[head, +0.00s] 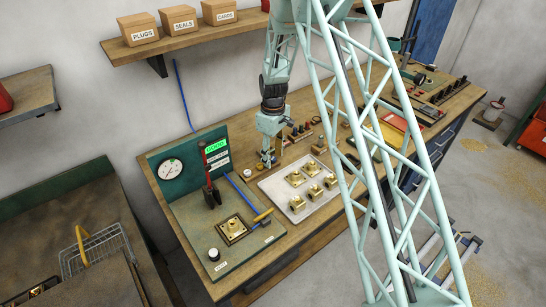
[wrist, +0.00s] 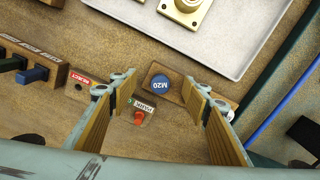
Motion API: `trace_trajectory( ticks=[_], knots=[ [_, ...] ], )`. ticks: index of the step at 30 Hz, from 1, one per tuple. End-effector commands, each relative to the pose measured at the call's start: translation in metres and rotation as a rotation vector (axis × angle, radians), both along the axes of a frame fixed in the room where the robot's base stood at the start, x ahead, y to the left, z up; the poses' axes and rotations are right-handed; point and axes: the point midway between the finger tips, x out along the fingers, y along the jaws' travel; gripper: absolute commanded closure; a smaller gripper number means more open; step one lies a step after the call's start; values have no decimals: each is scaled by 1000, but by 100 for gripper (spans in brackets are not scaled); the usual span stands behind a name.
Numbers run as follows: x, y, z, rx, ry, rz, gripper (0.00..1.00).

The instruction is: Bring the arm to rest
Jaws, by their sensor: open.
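My gripper (head: 267,162) hangs from my arm over the bench, just behind the pale tray (head: 308,216). In the wrist view my gripper (wrist: 162,103) has its two fingers spread wide, with nothing held between them. Between and beyond the fingers is a round blue piece (wrist: 160,83) marked M20 on a small wooden block. A red button (wrist: 139,115) with a PARK label lies near it, beside the left finger. A red-marked REJECT label (wrist: 83,83) is to the left. How high the fingertips are above the bench is hard to tell.
Several brass fittings (head: 296,178) stand in the tray. The green test station (head: 189,164) with gauge and lit screen is left of my gripper, and a brass fitting (head: 232,227) sits on it. Handled tools (wrist: 31,75) stand left in the wrist view.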

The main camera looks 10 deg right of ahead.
Motion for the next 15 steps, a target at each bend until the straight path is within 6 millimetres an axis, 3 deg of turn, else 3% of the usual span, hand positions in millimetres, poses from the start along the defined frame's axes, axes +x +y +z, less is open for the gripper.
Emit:
trace_trajectory(
  ticks=[15],
  knots=[
    [0,0,12,0,0,0,56]
  ],
)
